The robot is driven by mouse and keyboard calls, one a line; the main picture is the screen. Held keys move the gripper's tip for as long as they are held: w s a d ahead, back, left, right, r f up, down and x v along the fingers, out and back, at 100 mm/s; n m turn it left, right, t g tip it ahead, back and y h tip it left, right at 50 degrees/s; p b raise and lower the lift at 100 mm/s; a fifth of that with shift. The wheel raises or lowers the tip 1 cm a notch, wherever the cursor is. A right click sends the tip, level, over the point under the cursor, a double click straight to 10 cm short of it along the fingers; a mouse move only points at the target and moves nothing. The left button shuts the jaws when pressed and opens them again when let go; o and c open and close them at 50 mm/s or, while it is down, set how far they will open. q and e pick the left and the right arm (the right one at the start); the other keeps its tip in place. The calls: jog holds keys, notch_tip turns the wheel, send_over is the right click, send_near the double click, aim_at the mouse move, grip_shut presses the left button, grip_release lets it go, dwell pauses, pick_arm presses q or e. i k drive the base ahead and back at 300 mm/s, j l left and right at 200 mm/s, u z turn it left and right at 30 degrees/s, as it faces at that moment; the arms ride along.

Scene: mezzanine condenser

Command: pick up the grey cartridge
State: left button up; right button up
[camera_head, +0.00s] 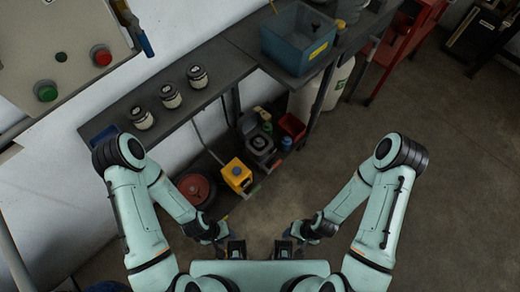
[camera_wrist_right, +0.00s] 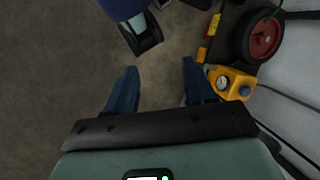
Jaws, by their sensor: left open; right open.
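My left gripper (camera_head: 229,246) and right gripper (camera_head: 291,247) are low in front of my body, apart from the shelves and holding nothing visible. In the right wrist view the right gripper (camera_wrist_right: 160,88) has its two blue fingers spread, with only bare floor between them.
Three dark-lidded jars (camera_head: 170,95) stand on the upper shelf (camera_head: 215,62), with a blue bin (camera_head: 298,38) farther along. A yellow device (camera_head: 237,174) and a red reel (camera_head: 196,188) are low at the wall. A white container (camera_head: 335,85) stands beyond. Floor at right is clear.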

aim_at(259, 143)
jog(key=i+l, duration=0.1)
jog(key=l, duration=0.25)
jog(key=i+l, duration=0.15)
jog(key=l, duration=0.25)
jog(key=i+l+u, duration=0.1)
jog(key=l+u, duration=0.15)
jog(key=l, duration=0.2)
jog(key=l+u, duration=0.25)
jog(key=l, duration=0.2)
jog(key=u, duration=1.45)
jog(key=i, duration=0.55)
